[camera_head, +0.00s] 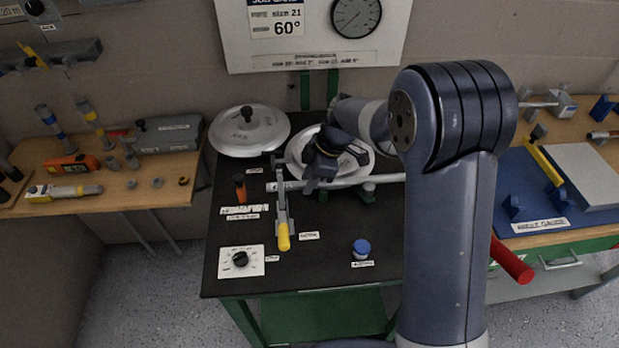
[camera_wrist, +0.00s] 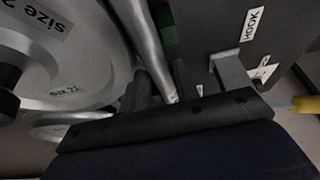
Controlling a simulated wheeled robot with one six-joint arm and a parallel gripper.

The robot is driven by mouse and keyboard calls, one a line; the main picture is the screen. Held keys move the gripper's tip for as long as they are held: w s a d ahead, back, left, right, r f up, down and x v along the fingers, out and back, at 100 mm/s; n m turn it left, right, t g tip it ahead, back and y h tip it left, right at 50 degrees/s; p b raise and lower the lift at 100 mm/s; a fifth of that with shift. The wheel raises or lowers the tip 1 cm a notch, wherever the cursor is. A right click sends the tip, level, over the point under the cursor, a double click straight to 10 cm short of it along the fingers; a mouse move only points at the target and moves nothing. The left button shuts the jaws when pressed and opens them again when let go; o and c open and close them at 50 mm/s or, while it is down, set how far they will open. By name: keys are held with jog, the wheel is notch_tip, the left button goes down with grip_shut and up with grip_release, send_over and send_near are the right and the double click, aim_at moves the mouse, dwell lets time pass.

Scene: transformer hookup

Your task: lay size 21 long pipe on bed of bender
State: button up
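The long pale grey pipe (camera_head: 345,182) lies nearly level across the bender in the head view, with its left end by the yellow-handled lever (camera_head: 284,236). My gripper (camera_head: 322,172) is over the pipe, in front of the bender's round former (camera_head: 361,162). In the wrist view the pipe (camera_wrist: 146,38) runs down from the top to between the two fingers of my gripper (camera_wrist: 165,88). The fingers stand apart with the pipe between them; whether they press on it is unclear. The pipe's size marking is not readable. My arm hides the pipe's right end.
A large grey disc (camera_head: 248,131) sits at the back left of the black bench (camera_head: 320,270). A dial plate (camera_head: 250,261) and a blue button (camera_head: 361,247) are in front. The wall board (camera_head: 236,40) reads size 21, 60°. Side benches stand left and right.

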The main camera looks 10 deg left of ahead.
aim_at(302, 182)
jog(key=v, duration=1.2)
jog(key=shift+b, duration=0.45)
jog(key=p+x, duration=0.1)
jog(key=x, duration=1)
jog(key=shift+a+f, duration=0.15)
jog(key=shift+f, duration=0.05)
jog(key=shift+a, duration=0.1)
jog(key=shift+r+b, duration=0.3)
jog(key=shift+r, duration=1.3)
jog(key=shift+f, duration=0.1)
